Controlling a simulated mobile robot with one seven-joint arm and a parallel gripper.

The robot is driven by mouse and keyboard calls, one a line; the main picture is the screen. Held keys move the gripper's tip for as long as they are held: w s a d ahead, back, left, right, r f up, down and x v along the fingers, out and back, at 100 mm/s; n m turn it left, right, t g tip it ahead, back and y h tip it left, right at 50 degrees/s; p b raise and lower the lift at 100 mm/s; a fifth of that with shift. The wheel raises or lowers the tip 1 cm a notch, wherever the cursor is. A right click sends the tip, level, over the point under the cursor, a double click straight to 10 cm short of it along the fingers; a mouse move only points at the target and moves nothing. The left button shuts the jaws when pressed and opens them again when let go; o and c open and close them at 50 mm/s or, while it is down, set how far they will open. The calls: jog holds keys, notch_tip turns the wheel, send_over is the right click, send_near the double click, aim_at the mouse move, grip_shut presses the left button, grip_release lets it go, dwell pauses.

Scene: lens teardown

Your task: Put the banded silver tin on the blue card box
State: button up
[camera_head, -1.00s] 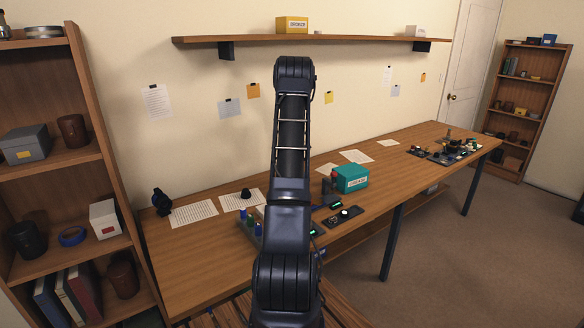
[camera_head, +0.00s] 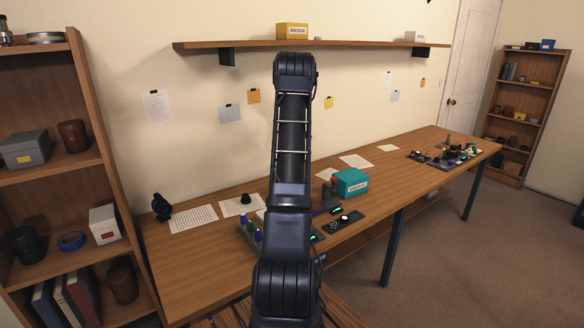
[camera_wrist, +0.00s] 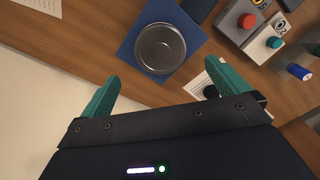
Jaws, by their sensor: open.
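In the wrist view a round silver tin (camera_wrist: 160,49) sits on a flat-looking blue square (camera_wrist: 128,48); from straight above I cannot tell whether the blue square is a box top or a mat. No band on the tin's side can be made out. My gripper (camera_wrist: 163,76) is open and empty, its two teal fingers apart on the near side of the tin, not around it. In the head view my arm hides the gripper, this tin and the blue square. Another low silver tin (camera_head: 46,38) stands on top of the left shelf unit.
Beside the tin are a grey box with a red button (camera_wrist: 245,20), a white box with a teal button (camera_wrist: 272,42) and a blue cylinder (camera_wrist: 299,71). A teal box (camera_head: 350,182) stands on the long wooden table (camera_head: 195,260). A wall shelf (camera_head: 370,44) hangs above.

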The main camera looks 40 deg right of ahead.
jog(key=s+a+r+m, duration=0.2)
jog(key=s+a+r, duration=0.1)
jog(key=a+r, duration=1.1)
jog(key=s+a+r+m+t+h, duration=0.1)
jog(key=s+a+r, duration=0.4)
jog(key=a, duration=0.2)
jog(key=s+a+r+m+t, duration=0.1)
jog(key=s+a+r, duration=0.3)
jog(key=a, duration=0.3)
jog(key=s+a+r+m+t, duration=0.1)
jog(key=s+a+r+m, duration=0.15)
jog(key=s+a, duration=1)
jog(key=s+a+f, duration=0.1)
jog(key=s+a, duration=0.1)
jog(key=s, duration=0.3)
jog(key=s+a+f+m+t, duration=0.1)
jog(key=s+a, duration=0.1)
jog(key=s, duration=0.3)
jog(key=s+a+f+m+y, duration=0.1)
jog(key=s+a+f, duration=0.1)
jog(key=s, duration=0.4)
jog(key=shift+a+t, duration=0.3)
